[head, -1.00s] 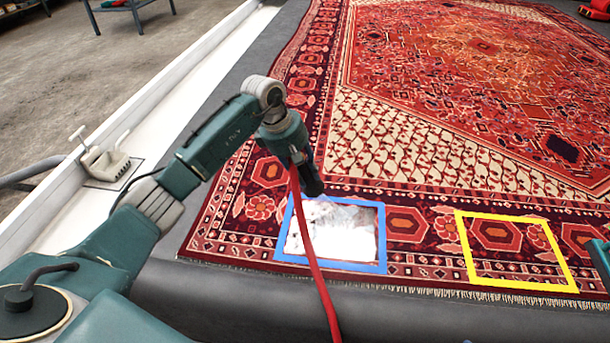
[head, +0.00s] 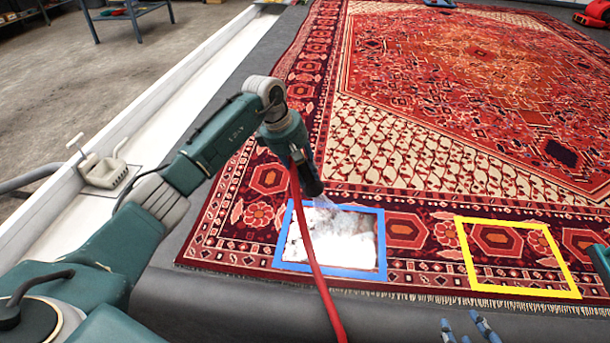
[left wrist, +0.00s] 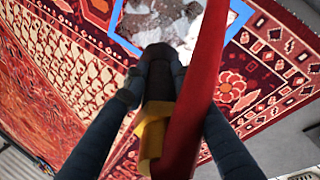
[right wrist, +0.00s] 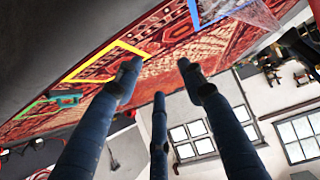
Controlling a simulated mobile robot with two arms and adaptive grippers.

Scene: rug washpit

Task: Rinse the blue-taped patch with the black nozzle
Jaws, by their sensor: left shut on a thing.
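The blue-taped patch (head: 381,240) lies on the rug's near border. White foam covers much of it, with greyer areas in the left wrist view (left wrist: 236,14). My left gripper (head: 308,178) is shut on the black nozzle (left wrist: 158,88), which has a yellow band, and holds it above the patch's far edge. A pale spray (head: 325,203) fans from the nozzle onto the patch; it also shows in the right wrist view (right wrist: 258,14). A red hose (head: 312,255) hangs across the patch. My right gripper (head: 467,328) is open and empty at the bottom edge, its fingers apart in its wrist view (right wrist: 157,82).
A yellow-taped square (head: 517,288) lies right of the blue one, with a green object (head: 585,243) beyond it. The patterned rug (head: 430,150) fills the floor ahead. A white channel (head: 140,150) with a beige fitting (head: 103,170) runs along the left. Dark floor borders the near fringe.

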